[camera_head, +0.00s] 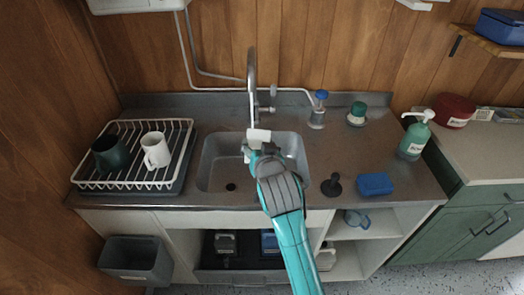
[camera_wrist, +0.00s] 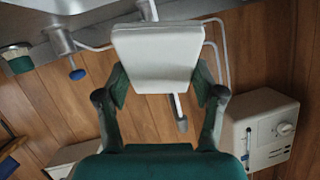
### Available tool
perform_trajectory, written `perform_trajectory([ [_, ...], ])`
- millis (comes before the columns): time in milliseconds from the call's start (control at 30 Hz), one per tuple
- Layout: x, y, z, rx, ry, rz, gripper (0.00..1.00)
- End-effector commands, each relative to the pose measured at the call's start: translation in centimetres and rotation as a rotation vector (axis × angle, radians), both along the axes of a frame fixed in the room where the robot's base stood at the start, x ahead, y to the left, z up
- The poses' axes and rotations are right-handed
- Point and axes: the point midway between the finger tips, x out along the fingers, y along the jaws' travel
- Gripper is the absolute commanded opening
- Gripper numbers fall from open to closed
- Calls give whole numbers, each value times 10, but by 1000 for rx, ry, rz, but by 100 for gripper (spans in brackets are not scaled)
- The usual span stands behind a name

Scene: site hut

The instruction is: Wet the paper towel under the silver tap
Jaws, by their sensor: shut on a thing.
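The paper towel (camera_head: 259,135) is a small white folded pad, held up over the sink (camera_head: 207,165). My gripper (camera_head: 258,148) is shut on it; in the wrist view the towel (camera_wrist: 158,55) sits between the two fingers (camera_wrist: 161,92). The silver tap (camera_head: 252,75) rises behind the sink, and its neck ends just above the towel in the head view. In the wrist view part of the tap (camera_wrist: 180,115) shows beyond the towel, which hides its middle. I see no water stream. I cannot tell whether towel and tap touch.
A dish rack (camera_head: 130,180) with a dark mug (camera_head: 110,154) and a white mug (camera_head: 155,150) stands left. A blue sponge (camera_head: 375,184), a black plug (camera_head: 331,187), a green-capped jar (camera_head: 357,114) and a blue-topped container (camera_head: 318,108) stand right. A soap bottle (camera_head: 414,138) is further right.

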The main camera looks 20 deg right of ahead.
Motion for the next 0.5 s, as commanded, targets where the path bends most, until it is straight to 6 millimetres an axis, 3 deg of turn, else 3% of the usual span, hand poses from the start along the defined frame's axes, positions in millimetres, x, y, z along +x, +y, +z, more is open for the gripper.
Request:
perform_trajectory([
  [500,44,-1,-9,0,1,-1,40],
])
